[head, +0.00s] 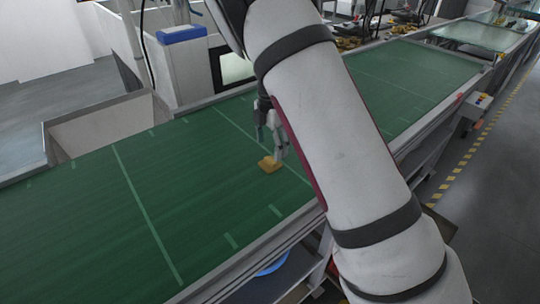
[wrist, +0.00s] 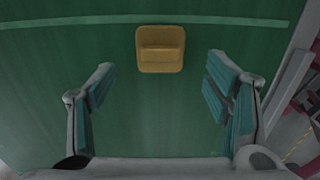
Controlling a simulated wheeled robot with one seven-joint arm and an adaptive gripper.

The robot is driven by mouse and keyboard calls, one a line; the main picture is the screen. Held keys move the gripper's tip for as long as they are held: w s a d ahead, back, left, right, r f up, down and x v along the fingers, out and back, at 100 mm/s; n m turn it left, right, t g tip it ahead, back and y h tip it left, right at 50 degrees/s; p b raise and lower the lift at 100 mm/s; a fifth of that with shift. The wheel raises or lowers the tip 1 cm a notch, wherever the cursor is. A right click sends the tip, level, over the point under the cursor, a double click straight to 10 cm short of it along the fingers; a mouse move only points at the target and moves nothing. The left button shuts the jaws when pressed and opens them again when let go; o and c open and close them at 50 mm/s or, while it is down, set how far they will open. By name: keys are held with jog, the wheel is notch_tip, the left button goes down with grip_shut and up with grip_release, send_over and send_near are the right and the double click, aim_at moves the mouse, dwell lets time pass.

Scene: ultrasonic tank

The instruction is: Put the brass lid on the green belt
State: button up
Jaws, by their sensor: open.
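The brass lid (head: 270,164) is a small yellow square piece with a raised bar on top. It lies on the green belt (head: 200,190), near one of the belt's pale cross lines. In the wrist view the lid (wrist: 160,49) is at the top centre, flat on the belt (wrist: 60,50), beyond the fingertips. My gripper (head: 270,136) is just above and beside the lid in the head view. Its fingers are spread wide with nothing between them in the wrist view (wrist: 160,84). My arm covers part of the belt in the head view.
A metal rail (head: 240,266) runs along the belt's near edge. A grey open bin (head: 100,128) and a white machine with a blue top (head: 182,36) stand along the far side. The belt left of the lid is clear. A control box (head: 478,106) is at the right.

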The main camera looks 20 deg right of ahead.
jog(key=w+a+r+m+t+y, duration=0.1)
jog(key=w+a+r+t+y, duration=0.1)
jog(key=r, duration=0.5)
jog(key=w+a+r+m+t+y, duration=0.1)
jog(key=w+r+t, duration=0.15)
jog(key=r, duration=0.35)
notch_tip(320, 180, up, 20)
jog(key=m+t+h, duration=0.3)
jog(key=m+t, duration=0.6)
send_over(270, 160)
jog(key=w+d, duration=0.3)
jog(key=d, duration=0.1)
jog(key=s+d+m+g+h, duration=0.4)
jog(key=s+m, duration=0.5)
jog(key=s, duration=0.8)
jog(key=s+a+f+m+g+y, duration=0.1)
jog(key=s+a+f, duration=0.3)
jog(key=s, duration=0.5)
jog(key=s+a+f+m+g+y, duration=0.1)
jog(key=s+a+f+g+y, duration=0.2)
jog(key=s, duration=0.7)
notch_tip(270, 160, down, 3)
jog(key=shift+a+r, duration=0.2)
jog(key=shift+a, duration=0.25)
